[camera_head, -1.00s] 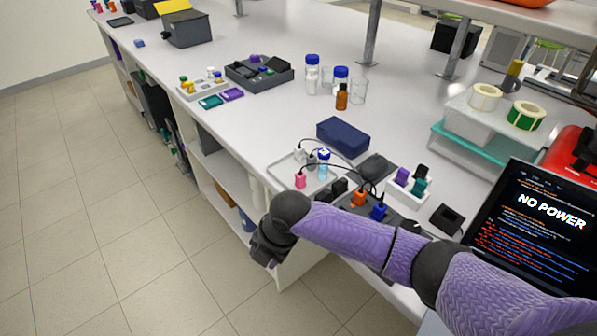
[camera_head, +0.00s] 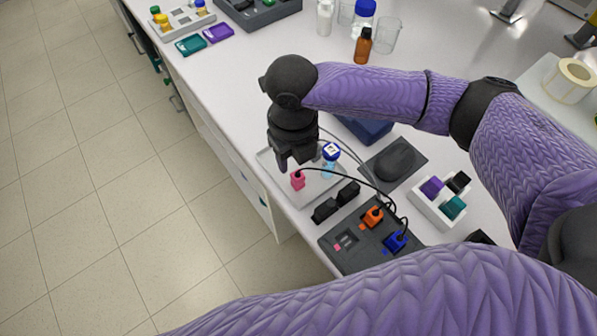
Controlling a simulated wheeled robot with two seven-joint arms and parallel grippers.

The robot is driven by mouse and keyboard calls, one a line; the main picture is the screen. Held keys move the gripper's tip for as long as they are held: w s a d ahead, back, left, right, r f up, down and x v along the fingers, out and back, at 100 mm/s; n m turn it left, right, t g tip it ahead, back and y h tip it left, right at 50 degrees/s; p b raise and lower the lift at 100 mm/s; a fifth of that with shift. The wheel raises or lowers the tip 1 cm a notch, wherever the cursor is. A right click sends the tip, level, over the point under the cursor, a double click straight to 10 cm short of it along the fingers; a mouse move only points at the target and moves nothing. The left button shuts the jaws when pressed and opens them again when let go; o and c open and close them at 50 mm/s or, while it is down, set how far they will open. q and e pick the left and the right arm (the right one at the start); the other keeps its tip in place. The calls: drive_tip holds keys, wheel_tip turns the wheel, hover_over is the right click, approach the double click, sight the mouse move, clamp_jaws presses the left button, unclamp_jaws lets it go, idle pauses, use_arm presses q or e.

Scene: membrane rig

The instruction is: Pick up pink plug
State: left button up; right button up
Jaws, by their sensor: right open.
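The pink plug (camera_head: 298,181) stands on a pale tray (camera_head: 317,193) near the bench's front edge, with a dark cable at its top. My right gripper (camera_head: 294,162) points down just above and behind the plug. It is open and seems empty; one finger shows clearly, and I cannot tell whether it touches the plug. A dark grey socket panel (camera_head: 342,262) stands to the right, holding an orange plug (camera_head: 373,217) and a blue plug (camera_head: 396,241). A small pink-marked socket (camera_head: 340,245) shows on its left side. My left gripper is not in view.
A blue-capped vial (camera_head: 330,158) stands on the tray close beside the gripper. Dark cables arch over the tray to the panel. Black blocks (camera_head: 336,202), a mouse on a pad (camera_head: 395,160) and a white holder with plugs (camera_head: 440,212) are nearby.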

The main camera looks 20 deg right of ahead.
sight(298, 173)
drive_tip(key=f, duration=0.2)
drive_tip(key=s+f+b, duration=0.1)
drive_tip(key=f, duration=0.2)
drive_tip(key=shift+s+d, duration=0.15)
drive_tip(key=shift+d, duration=0.05)
drive_tip(key=shift+f, duration=0.2)
drive_tip(key=shift+r, duration=0.1)
drive_tip(key=shift+c, duration=0.4)
clamp_jaws()
wheel_tip(298, 173, up, 10)
drive_tip(key=p, duration=0.3)
